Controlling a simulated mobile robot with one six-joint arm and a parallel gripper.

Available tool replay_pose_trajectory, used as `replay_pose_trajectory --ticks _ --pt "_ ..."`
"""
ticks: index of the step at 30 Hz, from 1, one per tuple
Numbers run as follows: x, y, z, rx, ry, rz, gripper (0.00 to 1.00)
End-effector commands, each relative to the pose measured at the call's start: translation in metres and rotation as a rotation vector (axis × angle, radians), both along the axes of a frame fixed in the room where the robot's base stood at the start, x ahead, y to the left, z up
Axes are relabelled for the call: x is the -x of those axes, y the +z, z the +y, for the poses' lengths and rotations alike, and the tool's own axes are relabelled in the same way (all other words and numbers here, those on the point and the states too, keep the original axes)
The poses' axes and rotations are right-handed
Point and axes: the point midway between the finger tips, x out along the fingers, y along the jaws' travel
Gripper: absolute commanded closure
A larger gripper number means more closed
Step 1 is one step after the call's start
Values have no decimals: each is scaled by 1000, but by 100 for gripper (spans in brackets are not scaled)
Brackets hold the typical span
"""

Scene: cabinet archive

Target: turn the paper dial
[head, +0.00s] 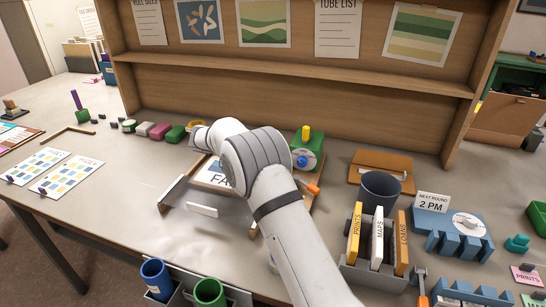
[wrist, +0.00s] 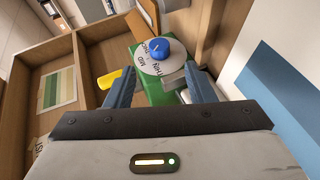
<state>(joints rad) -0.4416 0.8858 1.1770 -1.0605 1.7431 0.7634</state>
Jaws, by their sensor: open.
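The paper dial is a white disc with a blue knob (wrist: 158,50) on a green block (wrist: 155,88). The disc bears lettering; I can read "MID" and what may be "THIN". In the head view the blue knob (head: 301,161) and green block (head: 313,146) show just right of my arm, with a yellow peg (head: 306,132) on top. In the wrist view my gripper (wrist: 160,72) is open, one finger on each side of the green block's image, with the dial beyond and between the fingertips. Nothing is held.
A shelf-backed board (head: 290,85) rises behind the dial. A grey cup (head: 380,190) and a rack of upright folders (head: 377,238) stand to the right. Small coloured blocks (head: 160,131) line the back left. The table's front left is mostly clear.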

Motion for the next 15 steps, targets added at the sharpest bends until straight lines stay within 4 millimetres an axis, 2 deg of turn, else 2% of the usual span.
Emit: replay_pose_trajectory --ticks 5,9,15 --pt "-1 7 -12 -67 9 -5 51" --pt "2 14 -36 -252 25 -28 51" --pt "14 28 -61 -594 29 -143 51"
